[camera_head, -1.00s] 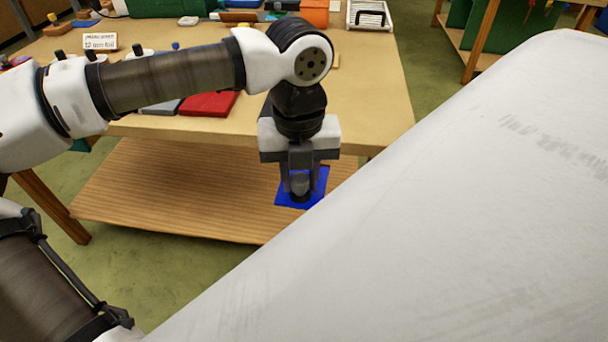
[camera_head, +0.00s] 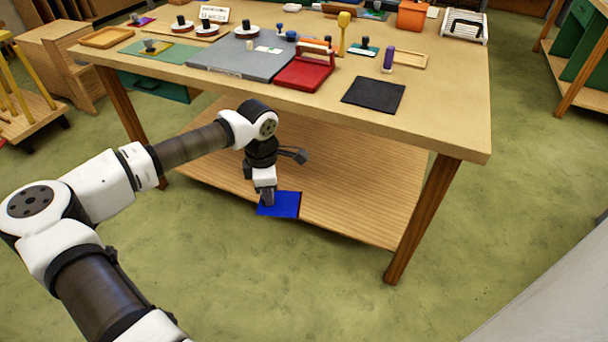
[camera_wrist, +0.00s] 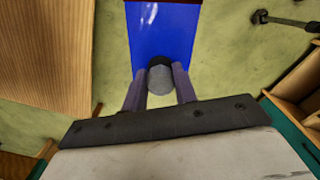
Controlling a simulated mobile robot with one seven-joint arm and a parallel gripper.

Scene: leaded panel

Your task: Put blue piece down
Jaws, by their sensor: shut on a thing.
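The blue piece (camera_head: 285,206) is a flat, square-looking sheet, seen in the head view at the front edge of the lower shelf. In the wrist view, the blue piece (camera_wrist: 160,35) lies beyond my fingers, with green floor showing on both sides of it. My gripper (camera_head: 267,197) is shut on a round grey-black knob (camera_wrist: 160,78) at the near end of the blue piece. The fingers sit on either side of the knob. The piece looks held up in the air, but its height is hard to tell.
The workbench (camera_head: 450,130) stands ahead, with a black mat (camera_head: 373,94), a red tray (camera_head: 305,72) and a grey board (camera_head: 235,58) on top. Its front right has bare room. The lower shelf (camera_head: 350,190) looks empty. A white surface fills the lower right corner.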

